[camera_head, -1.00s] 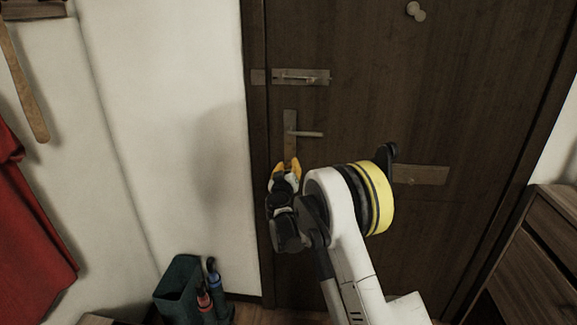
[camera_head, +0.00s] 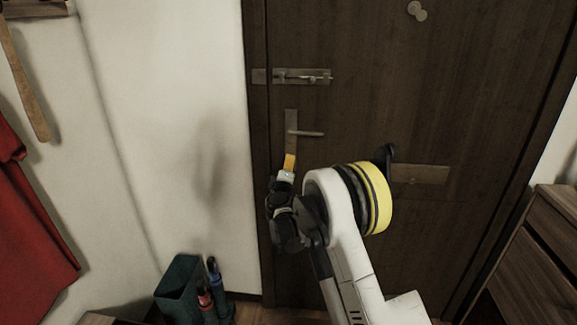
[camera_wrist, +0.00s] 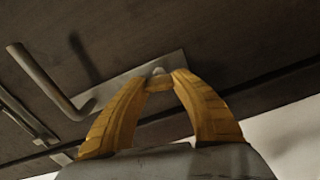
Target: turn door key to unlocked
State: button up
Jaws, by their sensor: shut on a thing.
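The dark wooden door (camera_head: 400,100) stands in front of me. Its lever handle (camera_head: 306,133) sits on a metal lock plate (camera_head: 291,118) near the left edge. My gripper (camera_head: 290,160) is at the lower end of this plate, below the lever. In the wrist view, the yellow fingers (camera_wrist: 160,80) are shut on the door key (camera_wrist: 159,86), a small piece between their tips. A small round metal part shows just beyond it on the plate. The lever (camera_wrist: 45,80) is at the left there. The key is hidden in the head view, and its exact angle cannot be told.
A sliding bolt (camera_head: 302,76) is above the handle, and a mail slot plate (camera_head: 420,174) is to the right. A dark green bin (camera_head: 178,290) with umbrellas stands at lower left. A wooden cabinet (camera_head: 540,250) is at right, and a red garment (camera_head: 30,220) hangs at left.

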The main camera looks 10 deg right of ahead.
jog(key=shift+n, duration=1.2)
jog(key=o, duration=1.2)
jog(key=v, duration=1.2)
